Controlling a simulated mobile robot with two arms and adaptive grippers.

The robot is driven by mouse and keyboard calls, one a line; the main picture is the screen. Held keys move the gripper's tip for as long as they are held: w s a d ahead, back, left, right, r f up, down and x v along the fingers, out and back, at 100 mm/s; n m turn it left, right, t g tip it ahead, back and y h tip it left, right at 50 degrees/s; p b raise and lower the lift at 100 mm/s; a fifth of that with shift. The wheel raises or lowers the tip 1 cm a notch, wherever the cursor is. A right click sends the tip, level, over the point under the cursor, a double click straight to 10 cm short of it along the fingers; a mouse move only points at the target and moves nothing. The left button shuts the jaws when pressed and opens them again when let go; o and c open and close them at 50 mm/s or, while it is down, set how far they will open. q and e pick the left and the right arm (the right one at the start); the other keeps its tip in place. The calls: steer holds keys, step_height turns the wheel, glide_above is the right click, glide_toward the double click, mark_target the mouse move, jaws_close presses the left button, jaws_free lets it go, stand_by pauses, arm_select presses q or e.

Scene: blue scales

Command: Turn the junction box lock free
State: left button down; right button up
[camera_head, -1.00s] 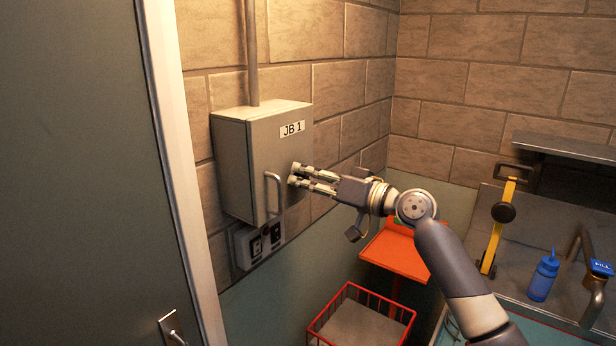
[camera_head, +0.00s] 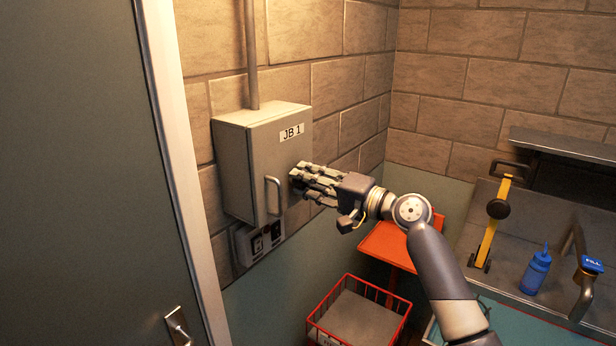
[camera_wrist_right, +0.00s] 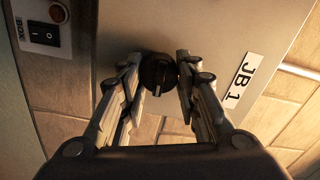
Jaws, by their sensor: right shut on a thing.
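The grey junction box (camera_head: 262,165), labelled JB 1, hangs on the brick wall with its door closed. Its bar handle (camera_head: 273,195) is on the lower part of the door. My right gripper (camera_head: 298,180) reaches the door from the right. In the right wrist view its fingers (camera_wrist_right: 157,78) stand on both sides of the knob, shut on it. My left gripper is not in view.
A switch box (camera_head: 259,242) sits below the junction box. A red wire basket (camera_head: 358,312) and an orange tray (camera_head: 392,247) are below my right arm. A counter with a blue bottle (camera_head: 536,271) is at right. A door (camera_head: 85,180) fills the left.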

steer(key=shift+m, duration=0.3)
steer(key=o, duration=1.1)
steer(key=v, duration=1.2)
steer(key=shift+w, duration=0.1)
